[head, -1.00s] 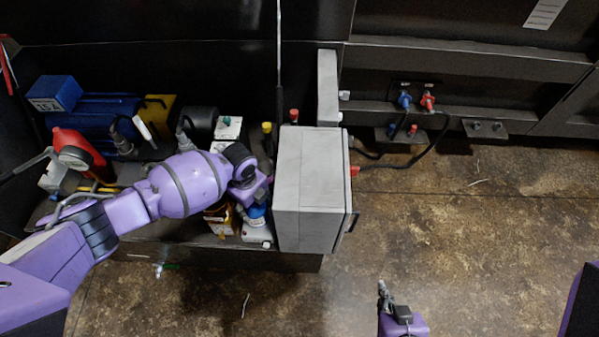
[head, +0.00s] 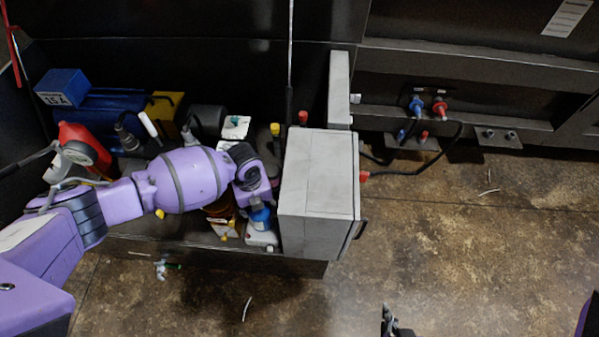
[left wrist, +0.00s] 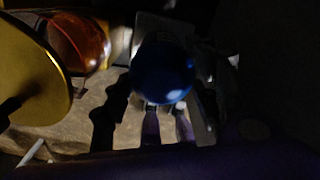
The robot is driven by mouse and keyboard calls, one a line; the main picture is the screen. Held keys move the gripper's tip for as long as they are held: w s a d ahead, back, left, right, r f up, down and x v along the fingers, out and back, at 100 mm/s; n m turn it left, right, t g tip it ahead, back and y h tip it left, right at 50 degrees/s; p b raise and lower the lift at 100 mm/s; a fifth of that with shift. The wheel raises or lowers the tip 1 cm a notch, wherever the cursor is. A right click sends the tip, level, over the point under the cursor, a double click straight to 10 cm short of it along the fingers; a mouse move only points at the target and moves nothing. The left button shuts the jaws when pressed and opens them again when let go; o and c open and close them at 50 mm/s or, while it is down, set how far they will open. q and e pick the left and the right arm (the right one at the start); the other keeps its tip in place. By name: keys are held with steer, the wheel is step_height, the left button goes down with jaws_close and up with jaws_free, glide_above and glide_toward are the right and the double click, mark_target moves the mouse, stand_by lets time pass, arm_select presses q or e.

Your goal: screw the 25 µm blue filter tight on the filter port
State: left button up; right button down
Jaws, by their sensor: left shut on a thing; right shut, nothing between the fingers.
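The blue filter (head: 260,216) sits at the front of the shelf, left of the grey cabinet, on top of a pale block-like housing (head: 262,239) where the filter port seems to be. In the left wrist view the blue filter (left wrist: 163,75) is a dark round shape. My left gripper (head: 257,203) comes down from above and is shut on the blue filter. The thread, the port and any size label are hidden, so how tightly it is seated cannot be told. My right gripper (head: 389,318) is shut and empty over the floor at the bottom edge.
The grey cabinet (head: 318,185) stands close on the right of my left gripper. An amber bowl (left wrist: 80,40) and a yellow-lidded part are left of the filter in the wrist view. A blue motor (head: 100,115) and red gauge (head: 80,145) stand behind my left arm.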

arm_select(q)
steer(key=shift+w+d+r, duration=0.1)
steer(key=shift+w+r, duration=0.05)
steer(key=shift+w, duration=0.1)
steer(key=m+b, duration=0.1)
steer(key=m, duration=0.2)
steer(key=shift+m, duration=0.3)
steer(key=shift+m+b, duration=0.35)
steer(key=shift+m, duration=0.45)
arm_select(e)
steer(key=shift+s+f, duration=0.45)
steer(key=shift+f, duration=0.2)
steer(key=shift+s+f, duration=0.4)
steer(key=shift+f, duration=0.2)
arm_select(q)
steer(key=shift+w, duration=0.1)
steer(key=shift+m+b, duration=0.55)
steer(key=shift+m, duration=0.65)
steer(key=m, duration=0.2)
steer(key=shift+m+b, duration=0.4)
arm_select(e)
steer(key=shift+s+f+g, duration=0.2)
steer(key=shift+s+f, duration=0.25)
steer(key=shift+f, duration=0.2)
steer(key=shift+s+f+g, duration=0.2)
steer(key=shift+s+f, duration=0.2)
steer(key=shift+f, duration=0.2)
